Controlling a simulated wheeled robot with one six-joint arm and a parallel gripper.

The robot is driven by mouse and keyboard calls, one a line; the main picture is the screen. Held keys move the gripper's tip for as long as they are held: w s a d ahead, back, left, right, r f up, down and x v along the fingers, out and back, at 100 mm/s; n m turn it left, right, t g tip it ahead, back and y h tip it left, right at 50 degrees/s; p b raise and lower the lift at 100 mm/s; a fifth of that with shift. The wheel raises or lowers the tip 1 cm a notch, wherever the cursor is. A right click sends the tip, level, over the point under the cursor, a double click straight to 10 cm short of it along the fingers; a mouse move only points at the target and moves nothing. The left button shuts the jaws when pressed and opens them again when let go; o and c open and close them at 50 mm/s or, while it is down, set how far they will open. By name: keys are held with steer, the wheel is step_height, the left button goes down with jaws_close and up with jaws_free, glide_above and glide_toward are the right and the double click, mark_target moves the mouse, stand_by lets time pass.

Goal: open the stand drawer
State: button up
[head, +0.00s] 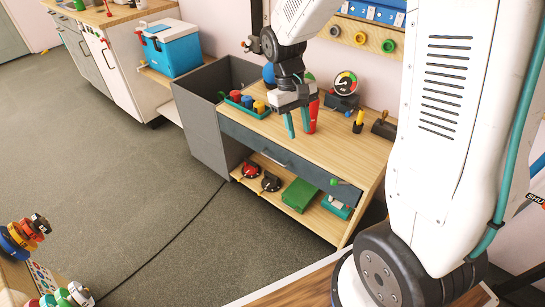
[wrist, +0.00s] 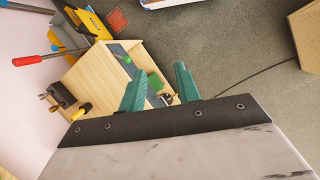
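The stand (head: 345,150) has a light wooden top and a dark grey drawer front (head: 285,158) along its front edge. The drawer looks shut.
A teal tray (head: 245,106) with small coloured items, a red object (head: 313,116) and a gauge (head: 345,83) are on the stand. A green box (head: 300,194) is on the lower shelf. A grey bin (head: 205,120) adjoins the left. The floor in front is clear except a cable (head: 170,245).

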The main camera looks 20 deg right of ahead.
steer(key=w+d+f+n, duration=0.1)
steer(key=w+d+f, duration=0.1)
steer(key=w+f, duration=0.75)
steer(key=n+t, duration=0.3)
steer(key=t, duration=0.1)
glide_toward(273, 159)
steer(key=shift+n+h, duration=0.3)
steer(key=shift+h, duration=0.1)
steer(key=f, duration=0.7)
steer(key=shift+w+d+f, duration=0.35)
jaws_close()
